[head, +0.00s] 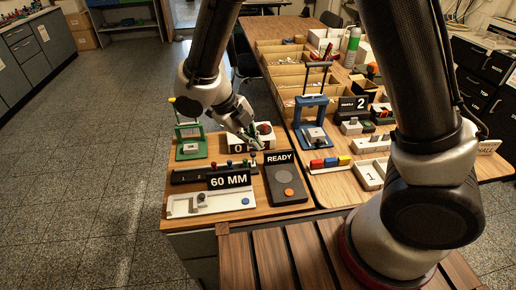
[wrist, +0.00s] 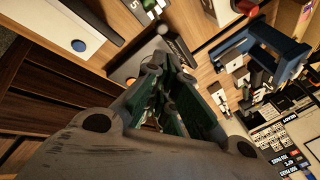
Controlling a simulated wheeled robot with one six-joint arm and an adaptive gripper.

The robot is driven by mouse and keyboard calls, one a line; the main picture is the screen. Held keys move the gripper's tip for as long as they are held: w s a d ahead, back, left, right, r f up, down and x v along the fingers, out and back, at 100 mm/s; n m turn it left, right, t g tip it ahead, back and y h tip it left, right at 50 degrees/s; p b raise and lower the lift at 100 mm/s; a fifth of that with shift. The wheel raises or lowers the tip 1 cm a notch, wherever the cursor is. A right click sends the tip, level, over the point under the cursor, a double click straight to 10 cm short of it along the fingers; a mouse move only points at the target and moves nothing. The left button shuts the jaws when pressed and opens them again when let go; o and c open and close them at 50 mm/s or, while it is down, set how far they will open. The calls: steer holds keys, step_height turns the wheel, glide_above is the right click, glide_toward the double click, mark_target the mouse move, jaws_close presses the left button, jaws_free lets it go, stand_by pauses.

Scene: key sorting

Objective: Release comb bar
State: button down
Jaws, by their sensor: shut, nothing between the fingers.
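A long dark bar with several coloured pegs (head: 190,175), which looks like the comb bar, lies on the table behind the 60 MM sign (head: 230,181). My gripper (head: 257,146) is just above and behind the bar's right end, in front of the white box marked 0 (head: 236,142). I cannot tell whether it touches the bar. In the wrist view my gripper's green-padded fingers (wrist: 163,75) are close together with nothing seen held. They hide part of the table below.
The READY box (head: 286,190) with an orange button stands to the right. A white tray (head: 185,207) with a blue button lies in front. A green frame (head: 191,150) stands at left, a blue press (head: 311,122) at right. Wooden bins stand farther back.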

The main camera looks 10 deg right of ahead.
steer(key=v, duration=0.7)
steer(key=shift+r, duration=0.1)
steer(key=s+d+r+n+t+y, duration=0.1)
steer(key=s+d+r+n, duration=0.3)
steer(key=d+n, duration=0.5)
steer(key=s+d+r+n+t+y, duration=0.1)
steer(key=s+d+r+n, duration=0.4)
steer(key=d+n, duration=0.5)
steer(key=s+d+r+n+t+y, duration=0.1)
steer(key=s+d+r+n+y, duration=0.2)
steer(key=d+r+n, duration=0.4)
steer(key=s+d+n, duration=0.1)
steer(key=d+n, duration=0.1)
steer(key=d, duration=0.3)
steer(key=shift+s+d+n+t, duration=0.2)
steer(key=shift+d+n+t, duration=0.1)
steer(key=shift+n, duration=0.1)
